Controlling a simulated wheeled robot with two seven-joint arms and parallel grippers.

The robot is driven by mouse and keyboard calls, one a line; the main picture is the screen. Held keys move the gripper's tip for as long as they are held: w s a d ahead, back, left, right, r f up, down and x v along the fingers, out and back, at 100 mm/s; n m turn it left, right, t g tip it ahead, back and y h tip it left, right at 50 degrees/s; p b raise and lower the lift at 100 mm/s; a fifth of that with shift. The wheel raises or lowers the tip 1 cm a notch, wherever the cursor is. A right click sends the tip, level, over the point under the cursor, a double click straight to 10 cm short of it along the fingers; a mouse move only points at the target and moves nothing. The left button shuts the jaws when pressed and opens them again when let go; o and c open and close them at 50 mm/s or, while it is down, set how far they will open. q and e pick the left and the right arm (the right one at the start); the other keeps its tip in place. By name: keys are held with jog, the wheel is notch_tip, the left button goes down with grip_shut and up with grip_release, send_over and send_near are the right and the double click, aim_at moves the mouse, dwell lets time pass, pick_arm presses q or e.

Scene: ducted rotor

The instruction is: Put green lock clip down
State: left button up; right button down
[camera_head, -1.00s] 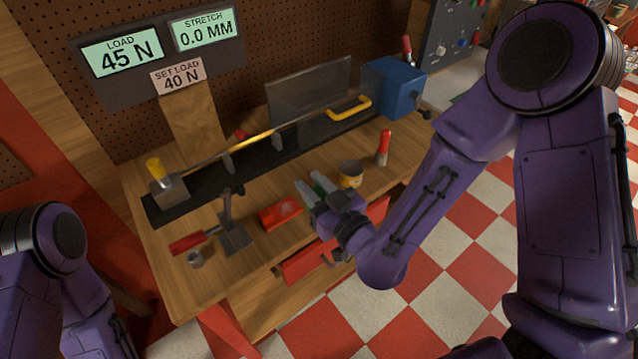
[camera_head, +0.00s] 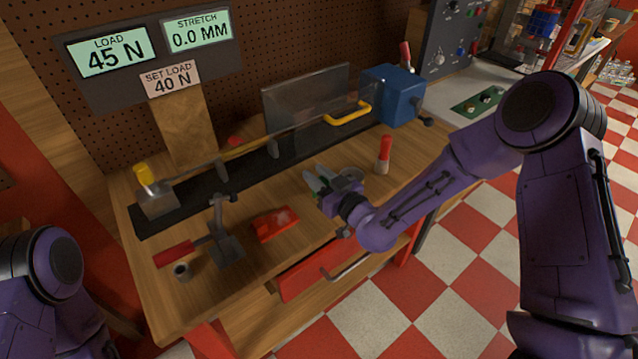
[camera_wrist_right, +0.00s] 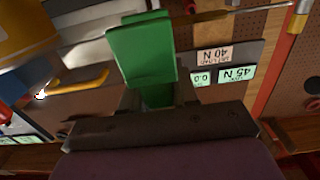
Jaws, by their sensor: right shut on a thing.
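My right gripper (camera_head: 318,182) is over the front part of the wooden workbench (camera_head: 330,225), to the right of the red object on it. It is shut on the green lock clip (camera_wrist_right: 142,52), which fills the middle of the right wrist view. In the head view only a small bit of green shows between the fingers. I cannot tell whether the clip touches the bench. My left arm shows at the lower left of the head view, but its gripper is out of view.
A red object (camera_head: 274,226) and a lever tool with a red handle (camera_head: 175,254) lie left of the gripper. A red-and-white marker-like cylinder (camera_head: 383,155) stands right. Behind are a long rod fixture, a clear shield (camera_head: 300,100) and a blue box (camera_head: 393,95). A small cup (camera_head: 182,270) stands front left.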

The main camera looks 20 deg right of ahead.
jog(key=f, duration=0.3)
jog(key=shift+w+d+f, duration=0.15)
jog(key=shift+w+f, duration=0.1)
jog(key=shift+f, duration=0.35)
jog(key=c, duration=0.8)
grip_release()
jog(key=shift+c, duration=0.2)
jog(key=shift+r+p, duration=0.35)
jog(key=shift+r, duration=0.1)
jog(key=s, duration=0.1)
jog(key=s+b, duration=0.1)
jog(key=s+d+f+b, duration=0.1)
jog(key=shift+s+d, duration=0.1)
jog(key=shift+s, duration=0.1)
jog(key=b+v, duration=0.2)
jog(key=v, duration=0.6)
jog(key=shift+s+r+b, duration=0.2)
jog(key=shift+r+b, duration=0.1)
